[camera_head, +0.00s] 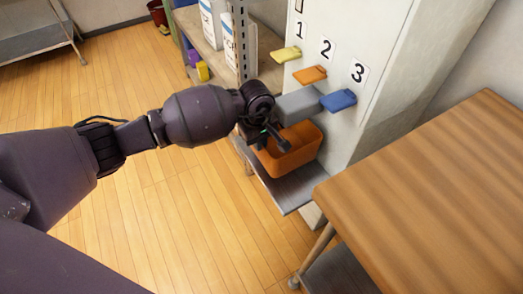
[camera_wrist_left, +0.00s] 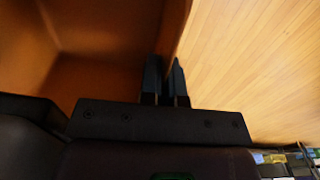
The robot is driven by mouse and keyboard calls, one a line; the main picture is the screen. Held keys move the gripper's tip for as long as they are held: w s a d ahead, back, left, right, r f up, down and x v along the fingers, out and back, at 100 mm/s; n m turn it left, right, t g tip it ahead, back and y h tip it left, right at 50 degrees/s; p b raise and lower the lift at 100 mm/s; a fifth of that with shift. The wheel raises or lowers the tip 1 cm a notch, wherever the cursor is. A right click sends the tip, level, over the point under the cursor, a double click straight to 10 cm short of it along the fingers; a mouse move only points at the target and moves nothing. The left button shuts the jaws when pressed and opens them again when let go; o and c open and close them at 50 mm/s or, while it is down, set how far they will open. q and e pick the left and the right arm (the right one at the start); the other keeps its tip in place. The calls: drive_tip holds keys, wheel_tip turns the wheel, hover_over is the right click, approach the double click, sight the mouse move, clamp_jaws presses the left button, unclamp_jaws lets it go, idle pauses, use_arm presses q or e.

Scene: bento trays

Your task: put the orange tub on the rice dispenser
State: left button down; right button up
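The orange tub (camera_head: 300,159) is an open-topped box at the foot of the pale rice dispenser (camera_head: 385,60). It is over the dispenser's grey ledge (camera_head: 290,193), under the grey spout; I cannot tell for sure whether its base rests there. My left gripper (camera_head: 273,143) is at the tub's near left rim. In the left wrist view its two fingers (camera_wrist_left: 166,82) are close together with the tub's wall (camera_wrist_left: 177,28) between them. The tub's inside looks empty where it shows. My right gripper is out of view.
Yellow (camera_head: 286,54), orange (camera_head: 310,75) and blue (camera_head: 339,100) levers stick out under numbers 1, 2 and 3. A wooden table (camera_head: 430,180) stands close on the right. A shelf rack (camera_head: 243,45) stands behind my left wrist. The floor at left is clear.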

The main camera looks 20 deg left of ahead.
sight(260, 155)
use_arm(q)
wheel_tip(260, 155, down, 5)
drive_tip(key=shift+s+d+r+b, duration=0.1)
drive_tip(key=shift+d+r+b, duration=0.05)
drive_tip(key=shift+b, duration=0.65)
drive_tip(key=shift+w+r, duration=0.2)
drive_tip(key=shift+w, duration=0.05)
drive_tip(key=shift+f, duration=0.15)
drive_tip(key=c, duration=1.3)
unclamp_jaws()
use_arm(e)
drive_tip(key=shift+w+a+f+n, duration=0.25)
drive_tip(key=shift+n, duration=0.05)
use_arm(q)
drive_tip(key=shift+r, duration=0.3)
drive_tip(key=r+p, duration=0.1)
drive_tip(key=r, duration=0.3)
drive_tip(key=r+p, duration=0.1)
drive_tip(key=r, duration=0.2)
drive_tip(key=r+p, duration=0.1)
drive_tip(key=r, duration=0.3)
drive_tip(key=shift+s+r, duration=0.25)
drive_tip(key=shift+r, duration=0.1)
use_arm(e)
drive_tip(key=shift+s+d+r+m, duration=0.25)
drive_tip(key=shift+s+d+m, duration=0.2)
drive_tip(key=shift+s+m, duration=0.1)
